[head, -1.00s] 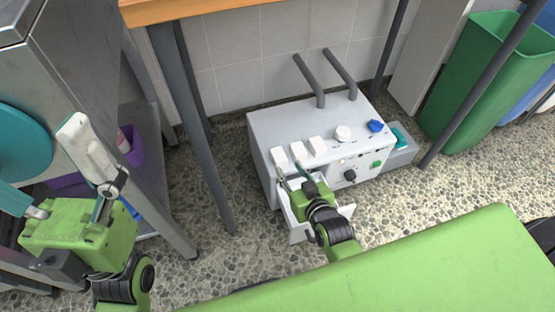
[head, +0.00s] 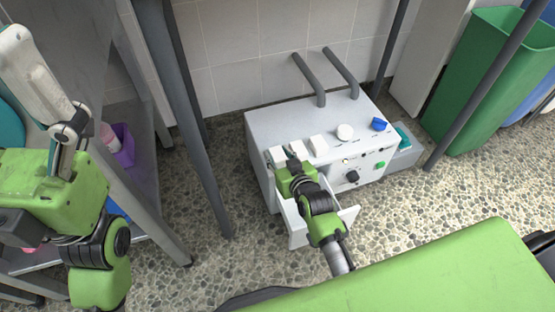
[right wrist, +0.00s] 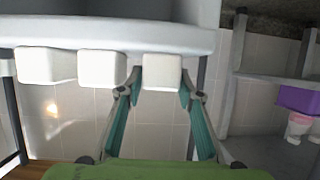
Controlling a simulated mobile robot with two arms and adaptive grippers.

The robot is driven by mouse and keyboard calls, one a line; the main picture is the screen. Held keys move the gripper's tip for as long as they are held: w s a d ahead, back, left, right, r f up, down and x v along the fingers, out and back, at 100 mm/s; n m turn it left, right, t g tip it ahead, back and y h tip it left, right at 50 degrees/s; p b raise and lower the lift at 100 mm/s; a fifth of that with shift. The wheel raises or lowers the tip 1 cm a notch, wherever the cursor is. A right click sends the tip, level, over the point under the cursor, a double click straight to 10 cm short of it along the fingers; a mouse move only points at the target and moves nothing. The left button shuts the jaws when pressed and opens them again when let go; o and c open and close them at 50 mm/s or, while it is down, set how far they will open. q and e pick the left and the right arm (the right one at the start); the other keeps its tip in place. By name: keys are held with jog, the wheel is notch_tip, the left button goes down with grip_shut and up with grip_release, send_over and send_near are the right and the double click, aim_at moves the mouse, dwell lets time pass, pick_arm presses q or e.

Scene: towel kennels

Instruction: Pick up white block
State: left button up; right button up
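In the right wrist view this block (right wrist: 162,70) lies between the fingertips of my open right gripper (right wrist: 160,80), with one finger on each side; firm contact cannot be made out. My left gripper (head: 45,95) is away at the far left, empty, its fingers spread and partly cut off.
A green bin (head: 480,85) is at the right. A purple container (head: 124,150) sits on a shelf.

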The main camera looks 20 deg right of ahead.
jog(key=c, duration=0.9)
jog(key=shift+r, duration=0.2)
